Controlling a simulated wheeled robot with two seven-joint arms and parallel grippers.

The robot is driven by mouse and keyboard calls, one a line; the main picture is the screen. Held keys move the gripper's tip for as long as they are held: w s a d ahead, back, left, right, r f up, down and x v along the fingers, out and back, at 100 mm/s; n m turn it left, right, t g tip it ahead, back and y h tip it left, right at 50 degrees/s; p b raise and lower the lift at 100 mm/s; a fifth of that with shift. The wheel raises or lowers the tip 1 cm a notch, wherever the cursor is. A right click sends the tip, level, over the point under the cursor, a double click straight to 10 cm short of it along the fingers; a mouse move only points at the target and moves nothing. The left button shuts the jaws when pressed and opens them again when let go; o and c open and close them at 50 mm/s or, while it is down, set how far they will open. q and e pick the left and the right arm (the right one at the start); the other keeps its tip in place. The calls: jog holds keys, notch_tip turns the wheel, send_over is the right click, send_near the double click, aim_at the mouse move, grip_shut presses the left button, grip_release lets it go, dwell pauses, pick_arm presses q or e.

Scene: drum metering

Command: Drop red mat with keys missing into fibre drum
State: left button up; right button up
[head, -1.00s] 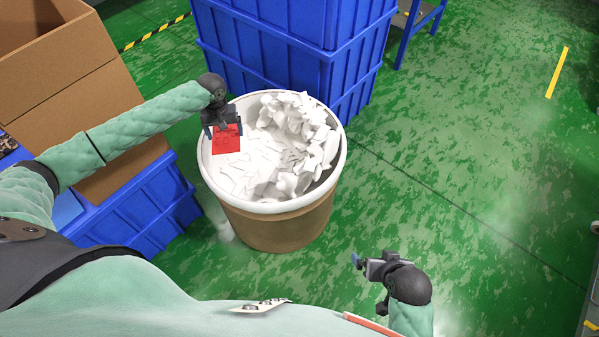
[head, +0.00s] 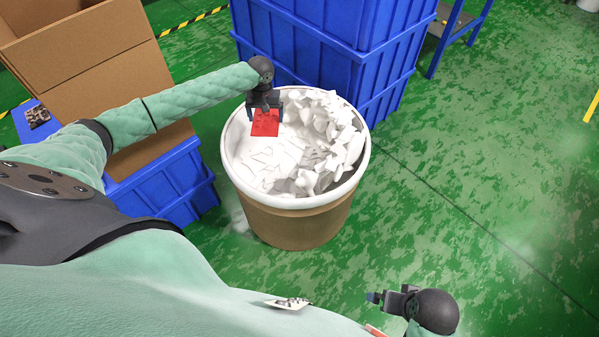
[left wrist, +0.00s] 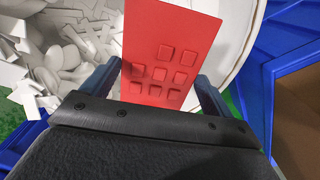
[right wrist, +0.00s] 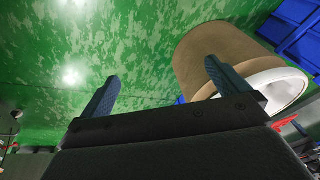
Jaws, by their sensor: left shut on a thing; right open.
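The red mat (head: 265,124) is a flat rectangle held over the left inner side of the fibre drum's opening. In the left wrist view the mat (left wrist: 168,50) shows several raised square keys, with bare space around them. My left gripper (head: 265,105) is shut on the mat, its fingers at the two side edges. The fibre drum (head: 295,222) is brown with a white rim and holds a heap of white scraps. My right gripper (head: 378,297) is open and empty, low at the front right, apart from the drum. It also shows in the right wrist view (right wrist: 160,90).
Stacked blue crates (head: 310,50) stand right behind the drum. A cardboard box (head: 95,55) and another blue crate (head: 170,185) stand to the left, with a small dark patterned piece (head: 37,117) near them. The green floor (head: 480,180) to the right is clear.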

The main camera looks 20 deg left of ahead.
pick_arm(q)
notch_tip(320, 180, down, 3)
jog(key=b, duration=0.3)
jog(key=shift+f+b, duration=0.65)
jog(key=shift+b, duration=0.5)
jog(key=shift+f, duration=0.2)
pick_arm(e)
jog(key=w+a+f+t+y, duration=0.2)
jog(key=a+f, duration=0.5)
jog(key=f, duration=0.5)
jog(key=shift+w+a+f, duration=0.15)
jog(key=shift+w+f, duration=0.15)
jog(key=shift+w, duration=0.3)
pick_arm(q)
jog(key=o, duration=0.9)
jog(key=shift+c, duration=0.2)
jog(key=shift+r, duration=0.15)
notch_tip(320, 180, up, 6)
jog(key=shift+r+b, duration=0.25)
jog(key=shift+b, duration=0.15)
jog(key=shift+r, duration=0.5)
pick_arm(e)
jog(key=shift+f+t, duration=0.3)
jog(key=shift+f, duration=0.55)
